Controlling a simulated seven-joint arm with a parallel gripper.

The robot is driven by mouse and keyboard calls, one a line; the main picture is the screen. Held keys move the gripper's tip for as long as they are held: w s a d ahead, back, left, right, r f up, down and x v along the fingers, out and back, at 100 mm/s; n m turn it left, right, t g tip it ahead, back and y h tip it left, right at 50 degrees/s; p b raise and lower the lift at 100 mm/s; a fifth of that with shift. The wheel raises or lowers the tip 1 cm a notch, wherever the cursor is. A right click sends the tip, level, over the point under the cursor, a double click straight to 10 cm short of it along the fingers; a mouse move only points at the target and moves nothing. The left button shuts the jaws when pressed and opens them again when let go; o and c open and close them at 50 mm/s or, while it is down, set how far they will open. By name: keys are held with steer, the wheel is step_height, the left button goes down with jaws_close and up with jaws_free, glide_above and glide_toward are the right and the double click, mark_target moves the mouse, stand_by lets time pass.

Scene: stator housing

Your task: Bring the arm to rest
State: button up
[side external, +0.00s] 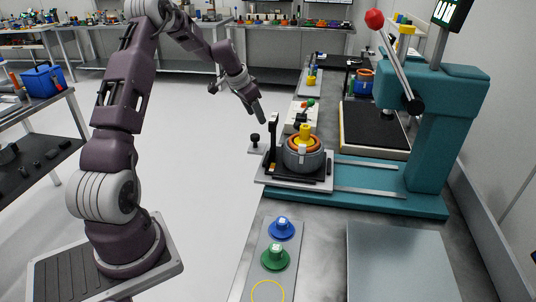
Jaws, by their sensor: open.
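My gripper (260,119) is open and empty, in the air to the upper left of the stator housing. It points down and to the right, and its fingers look small and overlap from this side. The grey stator housing (304,161) stands upright on a black fixture, with a copper-orange ring (291,143) in its top and a yellow piece (306,133) at its centre. The fixture rests on a light sliding plate (267,181). My gripper is apart from all of these.
A black upright post (273,140) stands left of the housing, close below my gripper. A teal press (430,130) with a red-knobbed lever (374,19) stands at right. Blue (281,230) and green (275,259) parts sit on a front strip. Open floor lies left of the bench.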

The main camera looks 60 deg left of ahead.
steer(key=w+d+r+t+y, duration=0.1)
steer(key=w+d+r, duration=0.3)
steer(key=w, duration=0.2)
steer(key=s+d+r, duration=0.5)
steer(key=d+r, duration=0.1)
steer(key=d, duration=0.3)
steer(key=s+d+r, duration=0.5)
steer(key=d+r, duration=0.1)
steer(key=d, duration=0.3)
steer(key=s+d+r, duration=0.3)
steer(key=s+d, duration=0.6)
steer(key=s, duration=0.3)
steer(key=s+d+f+h, duration=0.1)
steer(key=s+d+f, duration=0.1)
steer(key=s, duration=0.5)
steer(key=s+d+f+h, duration=0.1)
steer(key=s+d, duration=0.1)
steer(key=s, duration=0.6)
steer(key=shift+d+f, duration=0.35)
steer(key=shift+f, duration=0.05)
